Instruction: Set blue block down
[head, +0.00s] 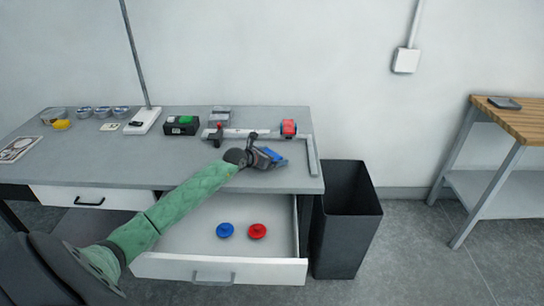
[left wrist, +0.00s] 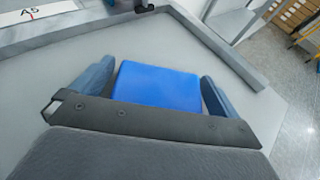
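The blue block (head: 272,153) is at my left gripper (head: 264,157), over the front right part of the grey desk in the head view. In the left wrist view the blue block (left wrist: 158,86) lies between the two fingers of my left gripper (left wrist: 158,72). Narrow pale gaps show between the block and the fingers, so the gripper looks open around it. The block's near end is hidden by the gripper's dark bar. Whether its underside touches the desk cannot be seen. My right gripper is not in view.
The desk (head: 100,165) holds a ruler frame (head: 313,155), a red block (head: 288,128), a black box with green and red parts (head: 182,125) and several tins. The open drawer (head: 185,240) holds a blue knob (head: 225,230) and a red knob (head: 257,231). A dark bin (head: 345,225) stands right.

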